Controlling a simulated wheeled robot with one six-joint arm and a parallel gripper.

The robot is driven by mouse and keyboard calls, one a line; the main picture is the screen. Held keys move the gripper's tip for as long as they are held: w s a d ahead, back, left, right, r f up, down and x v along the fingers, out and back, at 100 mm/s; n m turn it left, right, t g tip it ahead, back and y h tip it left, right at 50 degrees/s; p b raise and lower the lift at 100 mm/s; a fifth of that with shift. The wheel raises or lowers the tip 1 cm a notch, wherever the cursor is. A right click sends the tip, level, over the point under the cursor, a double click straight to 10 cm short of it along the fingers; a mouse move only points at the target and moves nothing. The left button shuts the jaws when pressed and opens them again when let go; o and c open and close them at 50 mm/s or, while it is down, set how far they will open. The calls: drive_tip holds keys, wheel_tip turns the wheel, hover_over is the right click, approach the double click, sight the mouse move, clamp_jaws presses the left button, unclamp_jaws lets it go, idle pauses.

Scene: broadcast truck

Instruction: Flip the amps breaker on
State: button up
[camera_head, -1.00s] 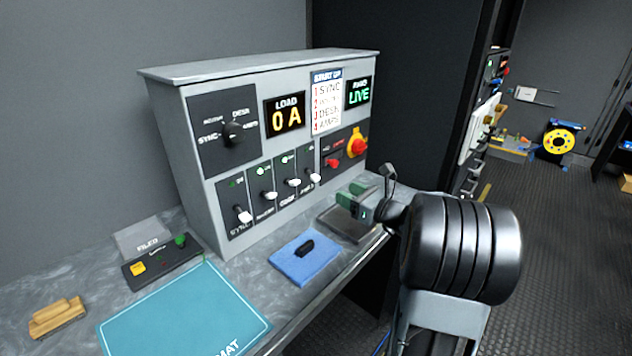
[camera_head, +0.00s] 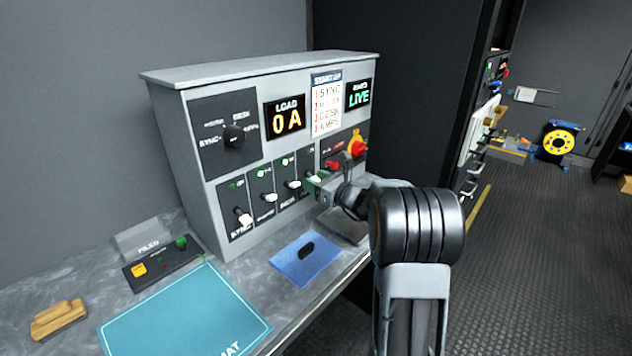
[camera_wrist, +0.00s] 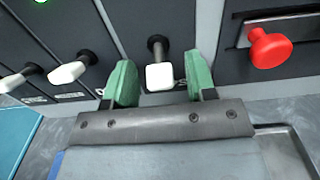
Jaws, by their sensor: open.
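The amps breaker (camera_wrist: 160,76) is the rightmost of the row of white-tipped levers on the grey console. In the wrist view its white tip sits between the two green fingertips of my gripper (camera_wrist: 158,84), with a gap on each side. The lever's dark stem runs up behind the tip to the panel. My gripper is open and not closed on it. In the head view my gripper (camera_head: 318,182) is at the right end of the lever row and mostly hides this breaker. The load display (camera_head: 284,117) reads 0 A.
Other breaker levers (camera_head: 269,197) stand to the left. A red knob (camera_wrist: 270,48) is close to the right of my gripper. A rotary selector (camera_head: 234,135) is at upper left. A blue pad (camera_head: 290,270) with a black item and a teal mat (camera_head: 185,315) lie on the counter.

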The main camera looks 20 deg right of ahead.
drive_tip(key=shift+c, duration=0.2)
drive_tip(key=c, duration=0.9)
drive_tip(key=r+p, duration=0.1)
drive_tip(key=p, duration=0.1)
drive_tip(key=shift+g+p, duration=0.35)
drive_tip(key=shift+g, duration=0.05)
drive_tip(key=r+g+h+p, duration=0.1)
drive_tip(key=g+p, duration=0.1)
drive_tip(key=p, duration=0.3)
drive_tip(key=shift+s+r, duration=0.1)
drive_tip(key=g+p, duration=0.1)
drive_tip(key=p, duration=0.4)
drive_tip(key=g+h+p, duration=0.1)
drive_tip(key=g+p, duration=0.1)
drive_tip(key=p, duration=0.3)
drive_tip(key=shift+r+h, duration=0.3)
drive_tip(key=shift+r, duration=0.05)
drive_tip(key=shift+g+p, duration=0.4)
drive_tip(key=shift+p, duration=0.4)
drive_tip(key=shift+f+h+p, duration=0.25)
drive_tip(key=shift+h+p, duration=0.05)
drive_tip(key=shift+p, duration=0.2)
